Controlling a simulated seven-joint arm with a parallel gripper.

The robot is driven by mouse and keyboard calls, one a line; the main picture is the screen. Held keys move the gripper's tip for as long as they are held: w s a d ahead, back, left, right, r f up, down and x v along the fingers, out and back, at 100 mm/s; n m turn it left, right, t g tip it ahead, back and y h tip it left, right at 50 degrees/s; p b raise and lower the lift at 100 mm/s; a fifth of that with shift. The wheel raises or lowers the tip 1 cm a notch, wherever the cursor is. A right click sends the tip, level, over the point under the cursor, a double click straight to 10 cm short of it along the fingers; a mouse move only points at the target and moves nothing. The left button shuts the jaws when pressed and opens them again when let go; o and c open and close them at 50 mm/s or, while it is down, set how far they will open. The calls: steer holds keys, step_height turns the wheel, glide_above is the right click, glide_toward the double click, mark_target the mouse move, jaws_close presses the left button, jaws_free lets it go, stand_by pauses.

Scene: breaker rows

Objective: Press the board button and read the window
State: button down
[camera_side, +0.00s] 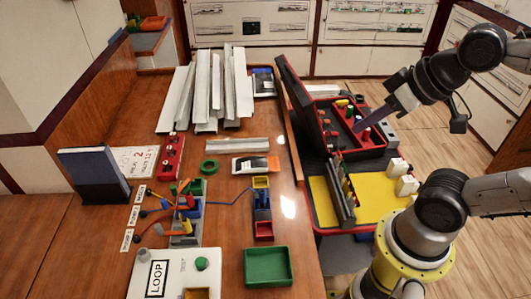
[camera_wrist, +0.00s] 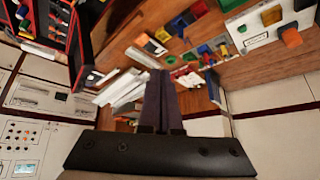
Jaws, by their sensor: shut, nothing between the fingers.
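A white board marked LOOP and TEST (camera_side: 143,286) lies at the front left of the bench in the side view, partly cut off by the lower edge. A round green button (camera_side: 202,263) sits on it. The wrist view shows the board (camera_wrist: 262,40) at the upper right with the green button (camera_wrist: 242,28) on it. I cannot make out a readable window on the board. My gripper (camera_side: 359,130) has its dark fingers shut and empty, above the red-edged case at the right, far from the board. The fingers (camera_wrist: 160,73) also show in the wrist view.
The open red-edged case (camera_side: 372,152) holds small parts. A green tray (camera_side: 268,281), a red terminal strip (camera_side: 171,157), a wired block (camera_side: 184,233) and a dark upright panel (camera_side: 93,175) stand on the bench. Pale long strips (camera_side: 200,95) lie at the back.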

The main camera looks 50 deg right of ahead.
steer(key=shift+s+d+f+n+g, duration=0.2)
steer(key=shift+s+f+n+g, duration=0.1)
steer(key=shift+s+f+g, duration=0.5)
steer(key=shift+s+r, duration=0.1)
steer(key=shift+r, duration=0.05)
stand_by(1.4)
